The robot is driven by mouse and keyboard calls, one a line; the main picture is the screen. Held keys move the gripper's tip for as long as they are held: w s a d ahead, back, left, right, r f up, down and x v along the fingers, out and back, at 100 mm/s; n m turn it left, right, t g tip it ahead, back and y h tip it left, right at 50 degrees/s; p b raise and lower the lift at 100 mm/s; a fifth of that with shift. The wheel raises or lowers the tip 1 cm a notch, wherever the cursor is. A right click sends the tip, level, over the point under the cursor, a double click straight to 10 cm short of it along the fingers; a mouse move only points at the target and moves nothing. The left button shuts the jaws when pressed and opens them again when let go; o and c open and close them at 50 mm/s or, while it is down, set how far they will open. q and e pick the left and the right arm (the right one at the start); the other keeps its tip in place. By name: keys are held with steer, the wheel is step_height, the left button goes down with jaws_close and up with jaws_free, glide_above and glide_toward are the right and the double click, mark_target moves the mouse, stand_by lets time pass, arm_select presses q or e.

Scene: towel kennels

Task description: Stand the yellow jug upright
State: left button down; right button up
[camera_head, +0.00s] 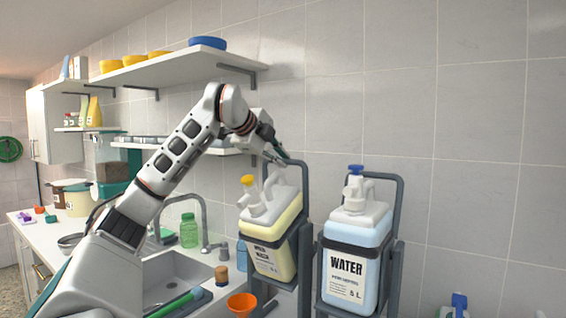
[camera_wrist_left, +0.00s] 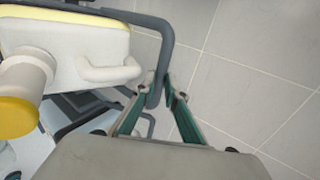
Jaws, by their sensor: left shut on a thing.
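The yellow jug (camera_head: 273,238), with a white top and a yellow cap, sits in a dark grey tilting cradle (camera_head: 304,258) and leans to the left. My left gripper (camera_head: 276,158) is above the jug at the top of the cradle's frame. In the left wrist view, my left gripper (camera_wrist_left: 161,92) is shut on the dark grey frame bar (camera_wrist_left: 166,50), beside the jug's white top (camera_wrist_left: 85,55) and yellow cap (camera_wrist_left: 18,117). The fingers are apart from the jug itself. My right gripper is in neither view.
A blue water jug (camera_head: 355,250) stands in a similar cradle just to the right. A sink (camera_head: 178,270) with a tap, a green bottle (camera_head: 188,230) and an orange funnel (camera_head: 241,304) are to the left. Shelves (camera_head: 190,66) hang above; the wall at right is bare.

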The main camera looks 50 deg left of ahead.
arm_select(q)
steer(key=c, duration=2.3)
jaws_free()
steer(key=shift+c, duration=0.2)
steer(key=shift+s+r, duration=0.1)
steer(key=shift+s, duration=0.05)
steer(key=v, duration=1.1)
steer(key=shift+s+d+r, duration=0.15)
steer(key=shift+s+d, duration=0.05)
steer(key=shift+s, duration=0.1)
